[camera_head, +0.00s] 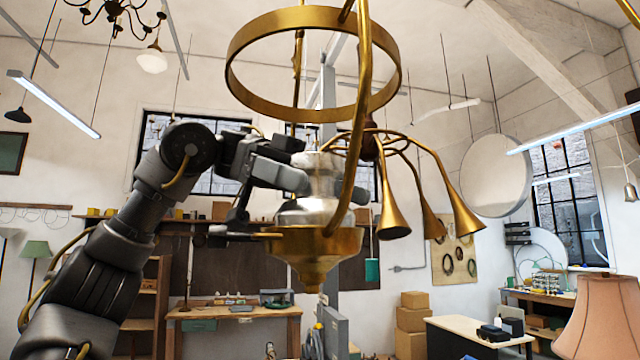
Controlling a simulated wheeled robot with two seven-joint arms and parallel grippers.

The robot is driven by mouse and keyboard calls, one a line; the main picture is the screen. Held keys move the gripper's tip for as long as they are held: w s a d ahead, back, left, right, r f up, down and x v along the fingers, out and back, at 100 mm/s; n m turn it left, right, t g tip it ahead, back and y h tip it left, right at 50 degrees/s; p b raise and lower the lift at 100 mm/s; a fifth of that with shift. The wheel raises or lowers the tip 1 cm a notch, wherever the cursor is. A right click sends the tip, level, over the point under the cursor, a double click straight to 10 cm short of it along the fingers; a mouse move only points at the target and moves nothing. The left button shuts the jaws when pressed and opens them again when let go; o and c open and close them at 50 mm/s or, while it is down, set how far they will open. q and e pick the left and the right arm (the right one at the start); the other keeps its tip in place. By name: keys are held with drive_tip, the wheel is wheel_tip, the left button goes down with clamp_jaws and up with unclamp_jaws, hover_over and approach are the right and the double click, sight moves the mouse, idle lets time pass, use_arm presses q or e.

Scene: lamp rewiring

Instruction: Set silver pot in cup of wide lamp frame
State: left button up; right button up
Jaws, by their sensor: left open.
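The wide lamp frame (239,84) hangs in the middle of the view, with a large brass ring at the top and curved brass arms running down. Its brass cup (312,262) is at the bottom. The silver pot (305,213) stands upright at the cup, its lower edge at or inside the cup's rim; the exact seating is hidden. A brass arm crosses in front of the pot's right side. My left gripper (292,182) is open at the pot's left side, with a finger beside its neck. I cannot tell whether it touches. My right gripper is not in view.
A brass lamp with several trumpet-shaped shades (393,214) hangs close behind on the right. A pink lampshade (595,318) stands at the lower right. A workbench (240,312) and cardboard boxes (411,318) are farther back. Open air lies left of my arm.

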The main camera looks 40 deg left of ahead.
use_arm(q)
drive_tip(key=shift+a+r, duration=0.2)
drive_tip(key=shift+a, duration=0.05)
drive_tip(key=shift+r+p+v, duration=0.2)
drive_tip(key=shift+p+v, duration=0.8)
drive_tip(key=shift+p, duration=0.1)
drive_tip(key=v, duration=0.3)
drive_tip(key=shift+a+f, duration=0.2)
drive_tip(key=shift+a, duration=0.1)
drive_tip(key=shift+v, duration=2.45)
drive_tip(key=shift+d, duration=0.1)
